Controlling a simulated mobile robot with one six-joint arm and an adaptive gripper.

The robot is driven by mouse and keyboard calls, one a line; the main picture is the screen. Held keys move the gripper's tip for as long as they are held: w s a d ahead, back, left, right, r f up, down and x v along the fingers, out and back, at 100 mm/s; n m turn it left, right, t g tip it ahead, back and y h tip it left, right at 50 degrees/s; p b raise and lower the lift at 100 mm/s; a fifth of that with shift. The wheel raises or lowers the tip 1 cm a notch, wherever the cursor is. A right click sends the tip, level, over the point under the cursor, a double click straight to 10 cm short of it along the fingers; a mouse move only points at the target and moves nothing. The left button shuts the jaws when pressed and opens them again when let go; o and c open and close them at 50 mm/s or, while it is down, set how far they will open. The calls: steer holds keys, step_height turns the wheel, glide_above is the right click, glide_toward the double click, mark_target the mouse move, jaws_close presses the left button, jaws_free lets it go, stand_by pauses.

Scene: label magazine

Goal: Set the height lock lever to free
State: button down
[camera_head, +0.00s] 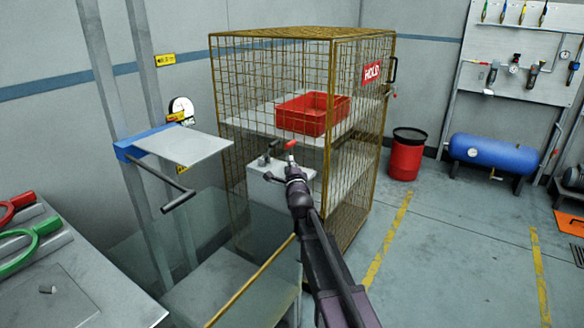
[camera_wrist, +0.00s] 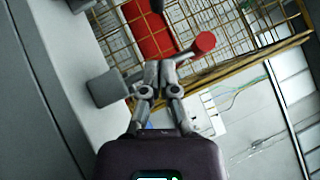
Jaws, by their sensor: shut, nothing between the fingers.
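A lever with a red knob (camera_head: 291,144) stands at the top of a pale grey box (camera_head: 262,188), in front of the wire cage. In the wrist view its round red knob (camera_wrist: 205,42) is at the end of a short grey shaft, just beyond and right of my fingertips. My gripper (camera_head: 291,163) is at the box's top, close below the knob. In the wrist view my gripper (camera_wrist: 160,68) has its two fingers together and nothing between them. Its tips overlap the shaft's near end; I cannot tell whether they touch. No lever marking is readable.
A dark fitting (camera_head: 265,157) sits left of the lever; a grey block (camera_wrist: 105,88) is left of my fingers. The wire cage (camera_head: 228,110) with a red bin (camera_head: 302,122) stands close behind. A blue-edged plate (camera_head: 185,148) is at left.

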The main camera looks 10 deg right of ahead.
mark_target(274, 144)
steer(key=x, duration=0.3)
steer(key=shift+w+p, duration=0.1)
steer(key=shift+p, duration=0.2)
steer(key=shift+w+a+r+p, duration=0.25)
steer(key=shift+a, duration=0.15)
steer(key=shift+w+a+r+p, duration=0.2)
steer(key=shift+a+r, duration=0.05)
steer(key=shift+a, duration=0.15)
steer(key=shift+w+a+r, duration=0.2)
steer(key=shift+w+a, duration=0.2)
steer(key=shift+a, duration=0.2)
